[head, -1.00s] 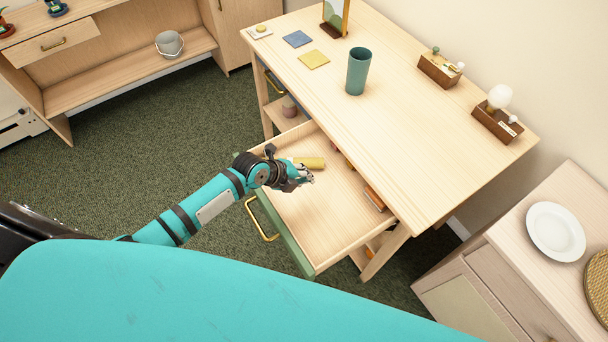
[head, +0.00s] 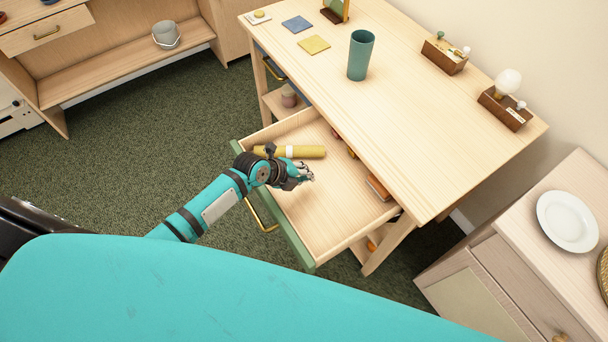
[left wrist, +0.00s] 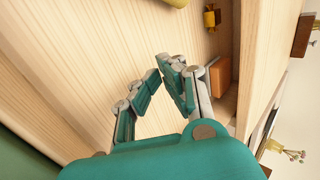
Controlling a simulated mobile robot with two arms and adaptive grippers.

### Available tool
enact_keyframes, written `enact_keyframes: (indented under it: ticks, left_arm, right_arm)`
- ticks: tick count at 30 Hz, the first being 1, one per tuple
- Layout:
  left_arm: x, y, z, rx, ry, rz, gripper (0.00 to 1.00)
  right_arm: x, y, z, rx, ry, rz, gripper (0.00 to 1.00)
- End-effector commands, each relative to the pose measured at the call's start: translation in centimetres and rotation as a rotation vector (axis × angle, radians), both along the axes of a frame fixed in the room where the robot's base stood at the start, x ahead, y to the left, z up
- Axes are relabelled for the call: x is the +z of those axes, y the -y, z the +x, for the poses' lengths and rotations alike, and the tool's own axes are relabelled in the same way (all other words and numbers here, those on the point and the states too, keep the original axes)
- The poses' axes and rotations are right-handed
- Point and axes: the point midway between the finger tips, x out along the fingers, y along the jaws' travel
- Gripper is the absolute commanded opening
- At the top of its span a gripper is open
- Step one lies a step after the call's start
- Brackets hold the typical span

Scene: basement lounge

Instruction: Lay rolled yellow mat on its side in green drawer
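The rolled yellow mat (head: 303,152) lies on its side on the floor of the pulled-out green drawer (head: 300,250), towards its far left side. The black wrist of my left arm hides part of the mat in the head view. My left gripper (head: 309,174) is over the drawer, on the near side of the mat and apart from it. In the left wrist view, the fingers of my left gripper (left wrist: 159,68) angle towards each other with a narrow gap at the tips and nothing between them. My right gripper is out of view.
An orange block-like thing (head: 378,188) lies at the drawer's back, with a small toy (head: 351,150) farther left. The wooden desk top (head: 420,130) overhangs the drawer's back and carries a teal cup (head: 361,55). The drawer's near right part is bare.

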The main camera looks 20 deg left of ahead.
Motion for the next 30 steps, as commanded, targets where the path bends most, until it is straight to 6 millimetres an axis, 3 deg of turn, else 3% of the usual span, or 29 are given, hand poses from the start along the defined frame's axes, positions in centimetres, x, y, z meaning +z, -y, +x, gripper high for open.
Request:
enact_keyframes:
  ticks: [1, 5, 16, 30]
  left_arm:
    - [0.0, 0.0, 0.0, 0.0, 0.0, 0.0, 0.12]
    - [0.0, 0.0, 0.0, 0.0, 0.0, 0.0, 0.29]
    - [0.5, -0.4, -0.3, 0.0, 0.001, 0.003, 0.29]
    - [7.4, -4.0, -5.0, -0.002, 0.0, 0.003, 0.29]
  right_arm:
    - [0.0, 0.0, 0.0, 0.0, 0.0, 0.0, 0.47]
    - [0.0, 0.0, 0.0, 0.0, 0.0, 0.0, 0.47]
    - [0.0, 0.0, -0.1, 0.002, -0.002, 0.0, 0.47]
    - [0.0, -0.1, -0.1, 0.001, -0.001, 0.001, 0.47]
